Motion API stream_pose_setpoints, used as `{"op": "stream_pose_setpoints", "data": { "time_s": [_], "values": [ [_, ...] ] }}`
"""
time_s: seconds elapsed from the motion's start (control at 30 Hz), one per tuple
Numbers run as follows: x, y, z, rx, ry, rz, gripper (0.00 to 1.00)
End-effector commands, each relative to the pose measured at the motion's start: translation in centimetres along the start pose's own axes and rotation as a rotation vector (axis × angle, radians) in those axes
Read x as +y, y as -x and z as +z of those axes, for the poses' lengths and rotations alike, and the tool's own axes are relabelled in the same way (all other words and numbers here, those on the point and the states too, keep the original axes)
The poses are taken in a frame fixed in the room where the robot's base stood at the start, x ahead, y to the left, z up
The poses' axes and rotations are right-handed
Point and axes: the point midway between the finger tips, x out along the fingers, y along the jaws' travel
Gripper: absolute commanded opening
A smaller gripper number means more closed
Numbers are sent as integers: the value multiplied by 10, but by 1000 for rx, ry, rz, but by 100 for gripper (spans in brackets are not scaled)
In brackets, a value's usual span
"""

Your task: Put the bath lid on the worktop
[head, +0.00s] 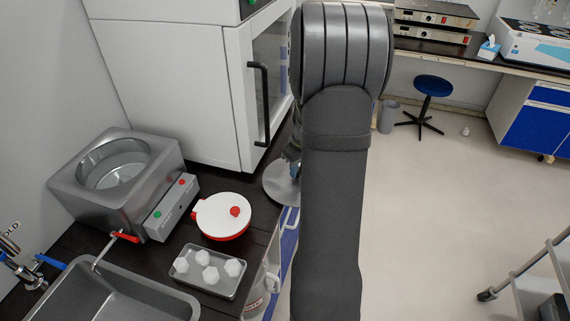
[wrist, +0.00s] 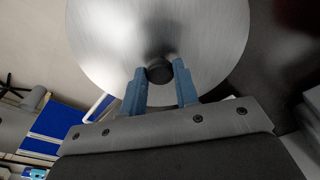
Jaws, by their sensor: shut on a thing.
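The bath lid (wrist: 120,40) is a round brushed-metal disc with a black knob (wrist: 159,71). My gripper (wrist: 160,82) is shut on the knob, with one blue finger on each side. In the head view part of the lid (head: 278,184) shows at the right edge of the dark worktop (head: 222,268), and my arm hides the rest. I cannot tell whether the lid touches the worktop. The metal bath (head: 62,187) stands open on the worktop at the left.
A sink (head: 110,300) is at the front left. A white cabinet (head: 175,95) with a glass door stands behind.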

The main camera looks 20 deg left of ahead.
Motion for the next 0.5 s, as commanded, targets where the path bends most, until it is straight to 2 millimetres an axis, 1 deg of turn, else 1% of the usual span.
{"op": "stream_pose_setpoints", "data": {
  "time_s": [0.17,0.4,0.5],
  "values": [
    [-6,-1,-10,1,1,1,0],
    [-25,-4,-37,1,2,1,0],
    [-24,-6,-37,0,-1,1,0]
  ]
}}
